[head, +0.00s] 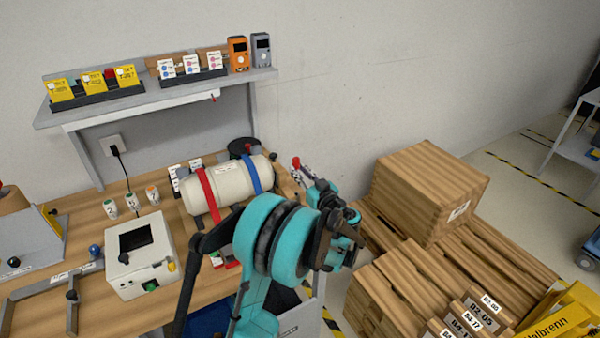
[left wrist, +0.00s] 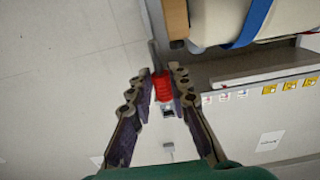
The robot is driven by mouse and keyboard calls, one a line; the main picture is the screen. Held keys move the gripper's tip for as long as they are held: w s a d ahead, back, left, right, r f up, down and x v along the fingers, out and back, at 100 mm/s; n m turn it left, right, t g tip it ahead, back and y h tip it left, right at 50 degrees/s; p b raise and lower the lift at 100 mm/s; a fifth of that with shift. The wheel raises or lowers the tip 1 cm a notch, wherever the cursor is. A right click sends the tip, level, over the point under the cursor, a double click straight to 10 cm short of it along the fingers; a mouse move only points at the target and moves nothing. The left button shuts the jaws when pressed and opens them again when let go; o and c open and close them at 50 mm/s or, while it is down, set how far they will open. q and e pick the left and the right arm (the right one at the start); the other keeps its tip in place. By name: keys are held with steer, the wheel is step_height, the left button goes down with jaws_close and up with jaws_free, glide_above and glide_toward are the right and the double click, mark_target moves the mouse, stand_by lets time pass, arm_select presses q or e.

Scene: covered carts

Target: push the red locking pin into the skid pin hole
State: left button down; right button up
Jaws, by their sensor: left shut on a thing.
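The red locking pin (head: 296,162) shows at the tip of my left gripper (head: 304,174), past the right end of the strapped white cylinder (head: 230,184). In the left wrist view the red grip of the pin (left wrist: 162,87) sits between the two fingers of my left gripper (left wrist: 162,80), which is shut on it. A grey shaft extends from the red grip beside a tan block end (left wrist: 176,20), probably part of the skid. The pin hole is not visible, and I cannot tell whether the shaft touches the block. My right gripper is out of view.
The cylinder has a red strap (head: 208,194) and a blue strap (head: 252,176). A white box with a dark screen (head: 140,258) stands on the wooden bench, left of my arm. A shelf (head: 160,98) hangs behind. Wooden crates (head: 425,190) fill the right.

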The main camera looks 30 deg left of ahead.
arm_select(q)
steer(key=shift+f+b, duration=2.6)
steer(key=shift+f, duration=0.3)
steer(key=shift+b, duration=0.3)
steer(key=shift+f+b, duration=0.6)
steer(key=shift+f, duration=0.1)
steer(key=shift+r, duration=0.15)
steer(key=shift+r, duration=0.35)
stand_by(1.6)
